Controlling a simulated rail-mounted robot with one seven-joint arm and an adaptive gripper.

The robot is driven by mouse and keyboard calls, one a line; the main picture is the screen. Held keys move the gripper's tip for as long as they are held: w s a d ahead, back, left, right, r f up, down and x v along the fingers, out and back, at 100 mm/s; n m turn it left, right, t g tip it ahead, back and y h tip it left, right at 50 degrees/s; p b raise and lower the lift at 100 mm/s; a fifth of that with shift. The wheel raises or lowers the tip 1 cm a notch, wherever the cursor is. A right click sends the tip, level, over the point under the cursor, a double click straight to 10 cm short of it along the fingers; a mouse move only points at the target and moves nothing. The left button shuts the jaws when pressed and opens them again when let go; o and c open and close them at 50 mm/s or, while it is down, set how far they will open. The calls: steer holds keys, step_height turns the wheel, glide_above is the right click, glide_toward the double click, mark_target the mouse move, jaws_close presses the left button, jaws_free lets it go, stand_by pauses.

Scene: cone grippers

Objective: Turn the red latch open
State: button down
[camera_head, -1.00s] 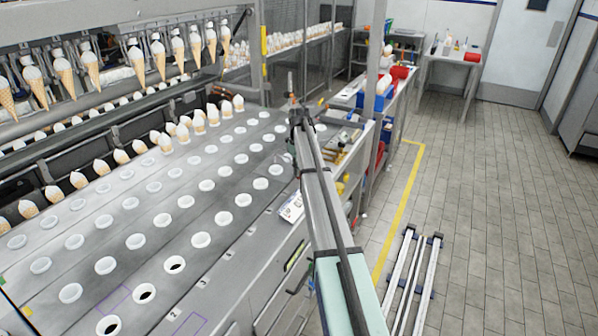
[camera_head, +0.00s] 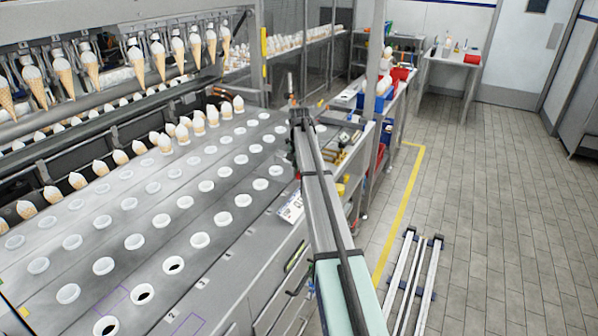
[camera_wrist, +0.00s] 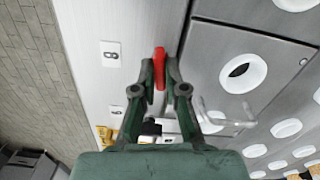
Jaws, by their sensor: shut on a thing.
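The red latch (camera_wrist: 159,66) shows in the wrist view as a narrow red bar at the edge of the grey machine top. My gripper (camera_wrist: 159,74) has its two dark green fingers on either side of the latch and is shut on it. The latch's long side runs nearly up and down in the wrist view. Its lower end and pivot are hidden between the fingers. In the camera_head view, my arm reaches away toward the far right edge of the machine, and I cannot make out the latch or fingertips there.
The machine top (camera_head: 190,240) has rows of white-rimmed holes, and several cones stand along its far left side. A pale strip with number labels (camera_wrist: 110,53) lies left of the latch. A shelf unit (camera_head: 385,100) stands beyond my arm. The tiled floor at right is mostly open.

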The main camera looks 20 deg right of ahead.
steer(key=shift+m, duration=0.8)
steer(key=c, duration=1.2)
jaws_free()
steer(key=shift+r, duration=0.1)
step_height(320, 180, up, 12)
steer(key=shift+f, duration=0.1)
